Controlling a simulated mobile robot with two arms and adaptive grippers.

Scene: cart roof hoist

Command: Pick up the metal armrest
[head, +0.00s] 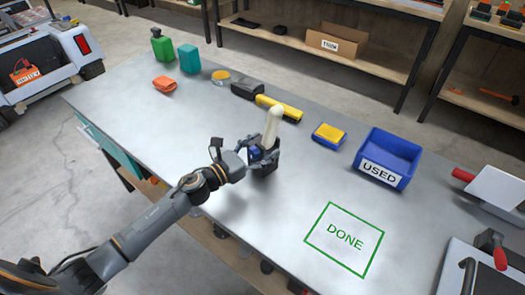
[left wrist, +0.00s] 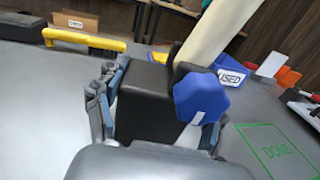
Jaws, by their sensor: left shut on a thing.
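The thing I take for the armrest is a black block (left wrist: 148,105) with a cream post (head: 272,125) rising from it and a blue knob (left wrist: 201,98) on its side. No bare metal shows on it. My left gripper (head: 265,158) is shut on the black block, with one finger on each side in the left wrist view (left wrist: 156,115). The post is nearly upright, leaning slightly right in the head view. The block's underside is hidden, so I cannot tell whether it touches the table. My right gripper is not in view.
The grey table (head: 225,125) has a green DONE square (head: 343,238), empty, at right. A blue USED bin (head: 388,158), a yellow-and-blue sponge (head: 329,135) and a yellow-handled tool (head: 279,107) lie behind. Green (head: 162,47) and teal (head: 189,58) containers stand far left.

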